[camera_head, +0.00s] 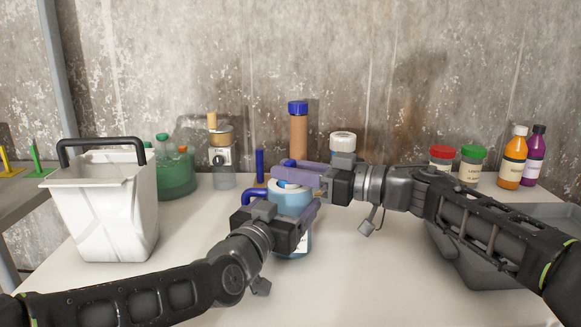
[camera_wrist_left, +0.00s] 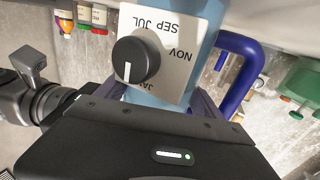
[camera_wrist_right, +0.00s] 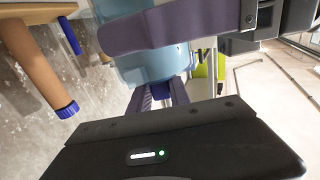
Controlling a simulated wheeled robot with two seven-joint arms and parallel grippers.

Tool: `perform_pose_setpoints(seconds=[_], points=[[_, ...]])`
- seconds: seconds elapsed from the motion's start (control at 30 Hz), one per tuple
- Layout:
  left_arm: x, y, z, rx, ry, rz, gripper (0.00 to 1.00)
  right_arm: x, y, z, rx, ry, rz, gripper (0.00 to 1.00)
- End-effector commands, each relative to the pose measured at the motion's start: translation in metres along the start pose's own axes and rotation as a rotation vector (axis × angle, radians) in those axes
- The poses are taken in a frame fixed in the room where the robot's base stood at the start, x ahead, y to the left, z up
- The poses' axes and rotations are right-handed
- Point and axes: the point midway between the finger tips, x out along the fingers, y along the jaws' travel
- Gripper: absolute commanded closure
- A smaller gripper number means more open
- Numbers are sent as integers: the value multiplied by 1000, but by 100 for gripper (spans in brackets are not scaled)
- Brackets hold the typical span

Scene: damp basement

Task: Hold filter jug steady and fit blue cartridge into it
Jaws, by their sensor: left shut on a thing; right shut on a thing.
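The filter jug (camera_head: 290,203) is light blue and see-through with a dark blue handle (camera_head: 254,196). It stands upright on the table. My left gripper (camera_head: 309,214) is shut on the jug's body from the front. The left wrist view shows the jug's white dial plate (camera_wrist_left: 182,50) with a black knob between the fingers. My right gripper (camera_head: 284,176) is over the jug's top and shut. A small blue and white piece, seemingly the cartridge (camera_head: 288,184), shows under its fingers at the jug's mouth. The fingers hide most of it, so how deep it sits cannot be told.
A white bin (camera_head: 105,215) with a black handle stands at left. Lidded jars (camera_head: 471,167) and a grey tray (camera_head: 545,215) are at right.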

Motion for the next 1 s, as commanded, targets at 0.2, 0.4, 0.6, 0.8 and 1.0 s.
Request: perform_pose_setpoints(seconds=[0.2,0.4,0.6,0.8,1.0], points=[[0,0,0,0,0,0,87,0,0,0,0,0,0,64],[0,0,0,0,0,0,87,0,0,0,0,0,0,55],[0,0,0,0,0,0,87,0,0,-2,-1,0,0,55],[0,0,0,0,0,0,87,-5,1,-13,-1,-1,2,55],[0,0,0,0,0,0,87,-44,1,-12,-1,-3,5,55]])
